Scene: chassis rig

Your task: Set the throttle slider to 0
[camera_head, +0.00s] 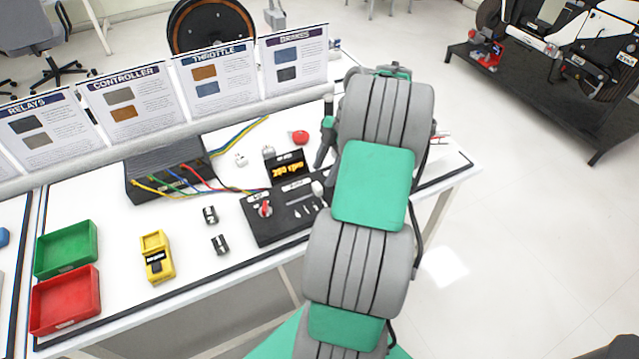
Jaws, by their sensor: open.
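A black control box (281,222) lies on the white table, left of my arm. It carries a red knob (265,208) on its left and a pale knob (317,188) at its right edge, near my arm. Small pale marks or switches lie between them. The labels are too small to read, so I cannot tell which control is the throttle slider or its setting. A display (287,168) behind the box shows orange digits that seem to end in rpm. My gripper (322,158) shows only partly, above and behind the pale knob; my arm hides the rest.
A red button (299,138) stands behind. A yellow meter (156,257), small dark blocks (220,245), a green tray (66,248) and a red tray (64,300) lie left. Upright sign boards (215,80) line the back.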

